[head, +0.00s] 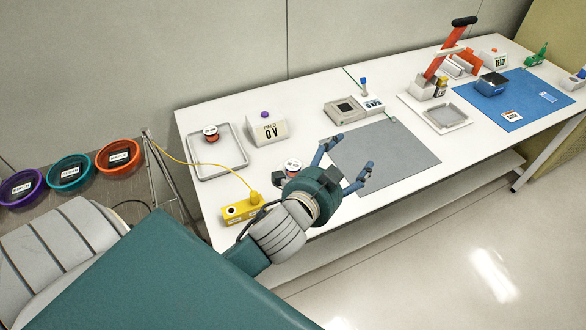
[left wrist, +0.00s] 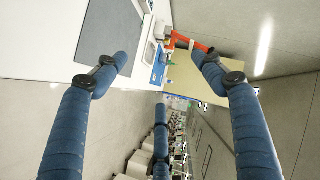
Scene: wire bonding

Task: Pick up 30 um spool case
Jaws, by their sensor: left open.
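Two small round spool cases with white labels and orange-red parts show in the head view. One spool case (head: 210,133) sits in the grey tray at the table's left end. The other spool case (head: 292,165) stands on the bare white table, just left of my left gripper and close to its wrist. The label sizes are too small to read, so I cannot tell which is 30 um. My left gripper (head: 351,151) is open and empty above the table by the grey mat, its fingers pointing away from both cases. In the left wrist view its fingers (left wrist: 165,70) are spread with nothing between them.
The grey tray (head: 233,163) has a raised rim. A "0 V" box (head: 267,130) and a yellow block (head: 243,210) with a cable stand near the cases. The grey mat (head: 400,165) is clear. A red-handled press (head: 440,60) and a blue mat (head: 490,110) lie further right.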

